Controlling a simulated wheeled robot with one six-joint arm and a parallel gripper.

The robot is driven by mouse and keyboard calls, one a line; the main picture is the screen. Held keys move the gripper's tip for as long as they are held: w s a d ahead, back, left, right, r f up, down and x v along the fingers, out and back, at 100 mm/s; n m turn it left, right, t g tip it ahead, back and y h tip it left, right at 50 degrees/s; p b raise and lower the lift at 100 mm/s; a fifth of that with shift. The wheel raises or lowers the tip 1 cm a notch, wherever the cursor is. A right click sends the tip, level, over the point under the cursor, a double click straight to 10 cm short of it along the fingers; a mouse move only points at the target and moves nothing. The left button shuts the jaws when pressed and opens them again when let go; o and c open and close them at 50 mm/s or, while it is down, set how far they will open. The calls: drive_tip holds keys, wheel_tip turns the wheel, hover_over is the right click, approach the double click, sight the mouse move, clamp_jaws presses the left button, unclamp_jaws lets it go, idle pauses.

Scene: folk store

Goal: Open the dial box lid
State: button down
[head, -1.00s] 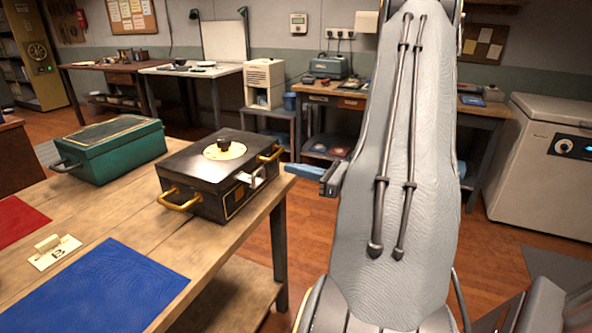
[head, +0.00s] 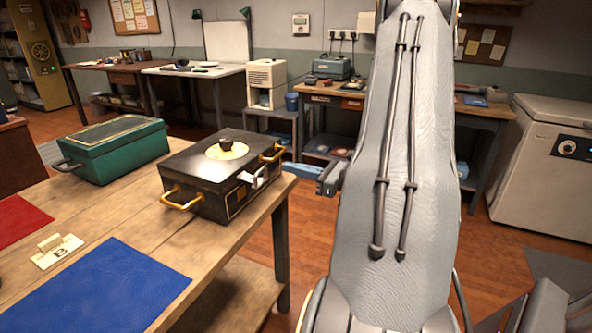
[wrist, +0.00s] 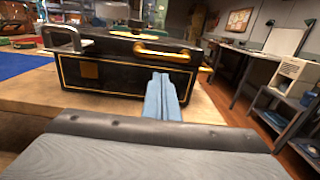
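The dial box (head: 205,200) is a black case with gold trim on the wooden table's right end; it also shows in the wrist view (wrist: 125,77). Its lid (head: 188,158) is down, with a pale yellow dial (head: 226,150) and dark knob on top. A silver clasp (head: 258,176) is on its front, also in the wrist view (wrist: 62,36). Brass handles (head: 180,200) are at the ends. My gripper (wrist: 162,92) has light blue fingers close together with nothing seen between them. It points at the box near the brass handle (wrist: 165,50), apparently apart from it; it also shows in the head view (head: 298,169).
A green box (head: 112,152) stands left of the dial box. A blue mat (head: 95,290), a red mat (head: 15,218) and a card marked B (head: 57,251) lie on the table (head: 160,235). Floor is open right of the table; benches line the back wall.

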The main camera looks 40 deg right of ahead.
drive_tip(key=shift+w+a, duration=0.1)
drive_tip(key=shift+w, duration=0.1)
drive_tip(key=shift+w+a, duration=0.15)
drive_tip(key=shift+w, duration=0.2)
drive_tip(key=shift+w+a, duration=0.25)
drive_tip(key=shift+w, duration=0.35)
drive_tip(key=shift+w+a, duration=0.1)
drive_tip(key=shift+w, duration=0.25)
drive_tip(key=shift+w+a, duration=0.1)
drive_tip(key=shift+w, duration=0.2)
drive_tip(key=shift+w+a+b, duration=0.15)
drive_tip(key=shift+w+b, duration=0.15)
drive_tip(key=shift+w, duration=0.2)
drive_tip(key=shift+s, duration=0.4)
drive_tip(key=shift+r, duration=0.1)
